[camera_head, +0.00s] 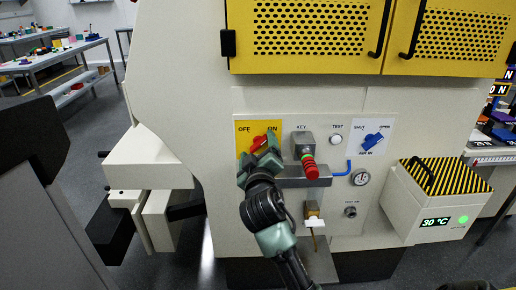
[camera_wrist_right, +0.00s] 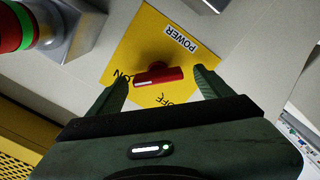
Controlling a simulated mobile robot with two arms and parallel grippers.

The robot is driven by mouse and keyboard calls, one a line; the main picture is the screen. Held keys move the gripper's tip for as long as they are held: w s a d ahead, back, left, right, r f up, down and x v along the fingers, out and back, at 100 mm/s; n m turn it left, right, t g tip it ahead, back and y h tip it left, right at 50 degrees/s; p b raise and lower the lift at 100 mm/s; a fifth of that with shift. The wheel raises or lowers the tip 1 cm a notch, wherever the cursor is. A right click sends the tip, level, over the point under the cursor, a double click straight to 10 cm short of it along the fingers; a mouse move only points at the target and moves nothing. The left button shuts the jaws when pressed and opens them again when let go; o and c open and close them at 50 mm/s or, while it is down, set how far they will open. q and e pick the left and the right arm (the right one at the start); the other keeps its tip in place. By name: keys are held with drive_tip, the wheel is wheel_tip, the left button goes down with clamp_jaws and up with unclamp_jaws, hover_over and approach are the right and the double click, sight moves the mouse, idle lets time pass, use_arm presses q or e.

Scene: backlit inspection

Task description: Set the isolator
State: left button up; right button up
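The isolator is a red rotary handle (camera_head: 259,142) on a yellow plate (camera_head: 243,126) marked OFF at left and ON at right. In the right wrist view the red handle (camera_wrist_right: 160,76) lies between my open fingers, just ahead of their tips, and its white-marked end is nearer the ON label. The POWER label (camera_wrist_right: 181,39) shows on the plate there. My right gripper (camera_head: 258,163) is in front of the plate's lower part and partly hides the handle. In the right wrist view my right gripper (camera_wrist_right: 163,88) is open and empty. My left gripper is not in view.
Right of the plate are a grey key switch with a red-and-green cylinder (camera_head: 309,164), a TEST button (camera_head: 336,139) and a blue AIR IN knob (camera_head: 373,141). A gauge (camera_head: 361,177) sits below. A striped-lid box (camera_head: 438,200) reading 30 °C stands at right. Yellow perforated doors (camera_head: 310,66) are above.

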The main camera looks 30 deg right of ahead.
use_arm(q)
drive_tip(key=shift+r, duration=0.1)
use_arm(e)
drive_tip(key=shift+s+a, duration=0.2)
drive_tip(key=shift+s, duration=0.15)
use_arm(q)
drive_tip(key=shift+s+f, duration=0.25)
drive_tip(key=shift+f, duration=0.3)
use_arm(e)
drive_tip(key=v, duration=0.7)
